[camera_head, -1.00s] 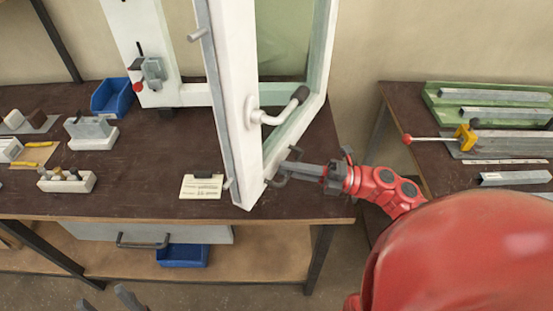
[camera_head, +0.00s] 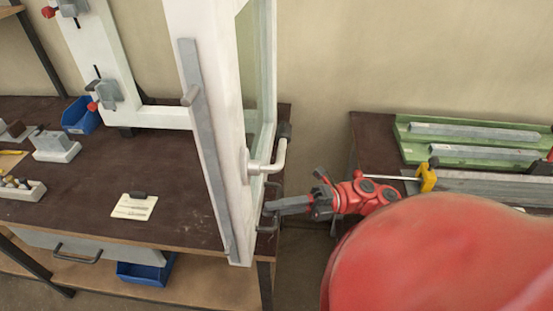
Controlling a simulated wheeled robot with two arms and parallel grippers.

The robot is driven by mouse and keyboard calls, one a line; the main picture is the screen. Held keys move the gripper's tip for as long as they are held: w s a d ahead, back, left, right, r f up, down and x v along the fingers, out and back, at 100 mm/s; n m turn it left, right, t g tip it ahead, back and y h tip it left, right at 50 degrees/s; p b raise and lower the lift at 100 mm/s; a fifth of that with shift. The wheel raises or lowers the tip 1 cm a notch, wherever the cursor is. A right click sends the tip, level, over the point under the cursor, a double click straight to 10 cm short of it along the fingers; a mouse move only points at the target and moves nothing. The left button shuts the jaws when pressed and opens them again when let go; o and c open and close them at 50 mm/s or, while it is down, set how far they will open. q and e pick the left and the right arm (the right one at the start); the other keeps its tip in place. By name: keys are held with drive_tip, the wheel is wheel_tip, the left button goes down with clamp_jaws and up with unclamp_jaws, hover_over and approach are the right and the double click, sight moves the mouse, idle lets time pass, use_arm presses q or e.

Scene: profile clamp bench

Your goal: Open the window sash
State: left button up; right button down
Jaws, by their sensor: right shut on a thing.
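The window sash (camera_head: 208,130) is a white frame with glass, swung out from the white fixed frame (camera_head: 165,117) behind it, so its edge faces me. A grey strip with a peg runs down that edge. The window handle (camera_head: 267,168), with a white stem and dark grip, sticks out from the sash's right face. My right gripper (camera_head: 268,208) is below the handle, shut on the lower part of the sash. The exact contact of its fingertips is hard to make out. My left gripper is out of view.
The brown bench (camera_head: 90,185) carries a label card (camera_head: 134,206), a blue bin (camera_head: 80,117) and small blocks at left. A second table (camera_head: 375,135) at right holds a green tray (camera_head: 405,145) with metal profiles. A gap separates the two tables.

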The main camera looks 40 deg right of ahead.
drive_tip(key=shift+w+r, duration=0.15)
drive_tip(key=c, duration=1.3)
unclamp_jaws()
drive_tip(key=shift+o, duration=0.7)
